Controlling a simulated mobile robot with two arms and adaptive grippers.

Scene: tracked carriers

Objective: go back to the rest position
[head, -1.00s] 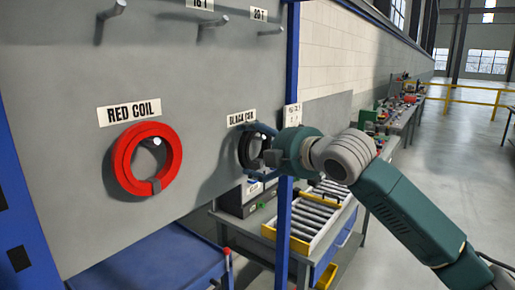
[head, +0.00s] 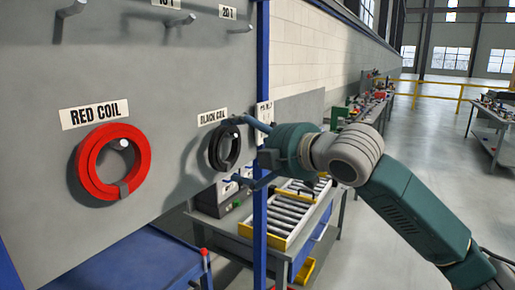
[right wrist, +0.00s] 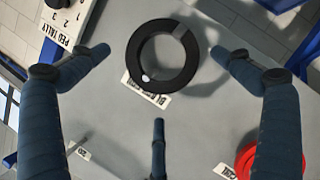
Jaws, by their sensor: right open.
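The black coil (head: 225,148) hangs on a peg on the grey board, under the "BLACK COIL" label (head: 213,117). The red coil (head: 138,150) hangs on its own peg to the left, under the "RED COIL" label (head: 101,115). My right gripper (head: 243,150) is just right of the black coil with its fingers spread. In the right wrist view the black coil (right wrist: 136,58) lies in front of the open fingers, with nothing gripped. The red coil's edge (right wrist: 246,160) shows at the lower right there. My left gripper is not in view.
A blue post (head: 262,225) edges the board behind my right gripper. A roller conveyor bench (head: 290,222) stands beyond it, and a blue table (head: 150,262) is below the board. Bare pegs (head: 180,20) are at the top. Open floor lies to the right.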

